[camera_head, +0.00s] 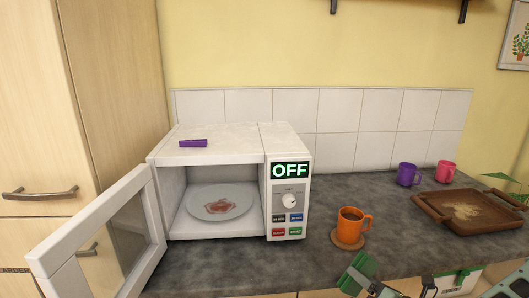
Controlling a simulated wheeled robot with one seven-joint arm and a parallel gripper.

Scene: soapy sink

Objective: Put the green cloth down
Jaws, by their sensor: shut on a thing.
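The green cloth (361,266) is at the bottom edge of the view, right of centre, in front of the counter's front edge. My gripper (368,284) is shut on it and holds it. The lower part of my gripper is cut off by the frame, so the fingertips show only partly.
A white microwave (290,160) stands with its door (105,240) open to the left; a stained plate (222,203) is inside and a purple item (193,143) on top. An orange mug (353,224) sits on a coaster (347,241). A brown tray (425,203) and purple (406,175) and pink mugs (445,172) stand right.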

